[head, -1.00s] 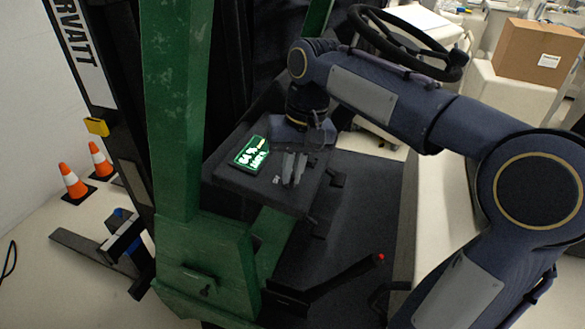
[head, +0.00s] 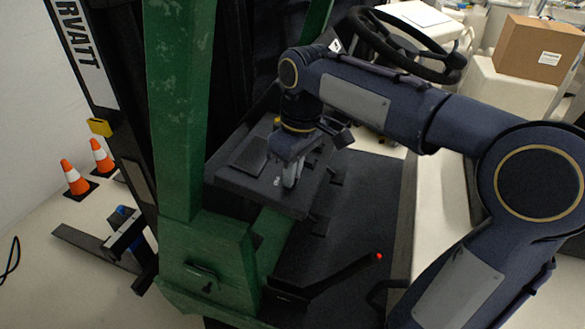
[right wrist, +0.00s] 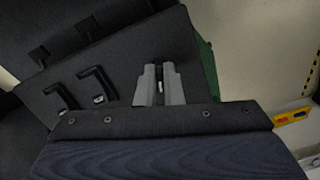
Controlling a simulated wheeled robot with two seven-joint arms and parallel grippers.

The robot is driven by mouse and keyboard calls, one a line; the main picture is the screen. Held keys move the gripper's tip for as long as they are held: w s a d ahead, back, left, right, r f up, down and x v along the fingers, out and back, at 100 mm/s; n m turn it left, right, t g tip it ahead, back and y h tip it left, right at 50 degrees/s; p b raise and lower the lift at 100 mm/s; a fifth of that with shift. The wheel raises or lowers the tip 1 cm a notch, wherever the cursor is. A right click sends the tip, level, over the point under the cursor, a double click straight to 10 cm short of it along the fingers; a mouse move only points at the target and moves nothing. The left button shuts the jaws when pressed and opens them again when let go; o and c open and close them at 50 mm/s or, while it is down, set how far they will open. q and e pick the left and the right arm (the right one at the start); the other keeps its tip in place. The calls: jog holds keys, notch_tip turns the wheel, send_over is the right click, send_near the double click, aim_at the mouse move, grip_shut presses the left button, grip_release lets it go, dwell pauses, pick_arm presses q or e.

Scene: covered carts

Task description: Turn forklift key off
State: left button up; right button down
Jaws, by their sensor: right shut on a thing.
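The forklift's dark console (head: 240,182) juts out beside the green mast post, and its display (head: 249,156) is dark. My right gripper (head: 289,182) points down at the console's near right part, with its grey fingers close together on the forklift key. The key itself is mostly hidden between the fingers. In the right wrist view the fingers (right wrist: 159,85) sit against the console panel (right wrist: 125,60), with a small sliver between their tips. My left gripper is not in view.
A black steering wheel (head: 405,45) is behind my right arm. A green post (head: 180,110) stands left of the console. A black lever with a red tip (head: 379,256) lies below. Orange cones (head: 74,178) and a cardboard box (head: 538,52) are farther off.

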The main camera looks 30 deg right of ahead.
jog(key=shift+n, duration=1.7)
jog(key=c, duration=1.6)
grip_release()
jog(key=shift+o, duration=0.2)
jog(key=r, duration=0.7)
jog(key=shift+s+d+r, duration=0.2)
jog(key=shift+s+r, duration=0.1)
jog(key=shift+r, duration=0.1)
